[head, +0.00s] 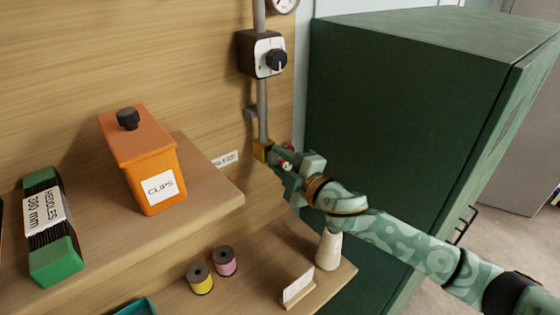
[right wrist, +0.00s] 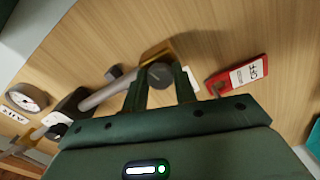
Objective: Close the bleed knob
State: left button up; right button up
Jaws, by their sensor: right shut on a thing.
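The bleed valve is a brass block (head: 263,150) at the lower end of a grey vertical pipe on the wooden wall, beside a white "BLEED" label (head: 226,159). My right gripper (head: 276,163) is at this block and largely hides the knob in the head view. In the right wrist view, the dark round bleed knob (right wrist: 158,76) sits between the two green fingers of my right gripper (right wrist: 160,82), which is shut on it. The brass body (right wrist: 158,51) shows behind it. The knob's turn position is hard to read. My left gripper is out of view.
A black box with a rotary switch (head: 277,60) is higher on the pipe. A red "OFF" tag (right wrist: 238,75) hangs near the knob. A green cabinet (head: 400,110) stands right. Below are shelves with an orange clips box (head: 140,150), spools (head: 200,279) and a pale cone (head: 328,250).

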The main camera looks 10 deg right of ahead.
jog(key=n, duration=1.1)
jog(key=shift+n, duration=1.9)
jog(key=o, duration=1)
jog(key=shift+c, duration=0.2)
jog(key=b+v, duration=0.4)
jog(key=v, duration=1.2)
jog(key=shift+s, duration=0.2)
